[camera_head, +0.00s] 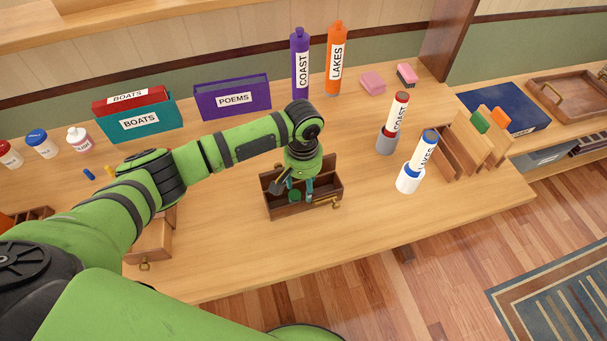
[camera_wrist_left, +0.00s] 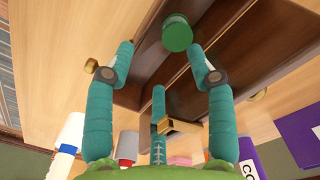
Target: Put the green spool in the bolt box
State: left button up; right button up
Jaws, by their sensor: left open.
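The bolt box (camera_head: 275,212) is a dark brown wooden box with brass fittings, standing open on the desk. It also shows in the wrist view (camera_wrist_left: 146,72). The green spool (camera_head: 294,196) is at the box's left part, low between its walls; in the wrist view the spool (camera_wrist_left: 177,36) is just beyond the fingertips. Whether it rests on the box floor I cannot tell. My left gripper (camera_head: 300,192) points down over the box; its teal fingers (camera_wrist_left: 160,51) are apart, with a clear gap to the spool. My right gripper is in neither view.
Blue-capped (camera_head: 409,180) and red-capped (camera_head: 387,142) tubes in holders stand to the right, by a wooden rack (camera_head: 459,146). Boats (camera_head: 140,123) and Poems (camera_head: 232,99) boxes stand behind. A small wooden drawer unit (camera_head: 150,240) is left of the box. The front right desk is clear.

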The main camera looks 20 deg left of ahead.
pick_arm(q)
notch_tip(320, 180, up, 13)
jog(key=b, duration=0.1)
jog(key=shift+b, duration=0.4)
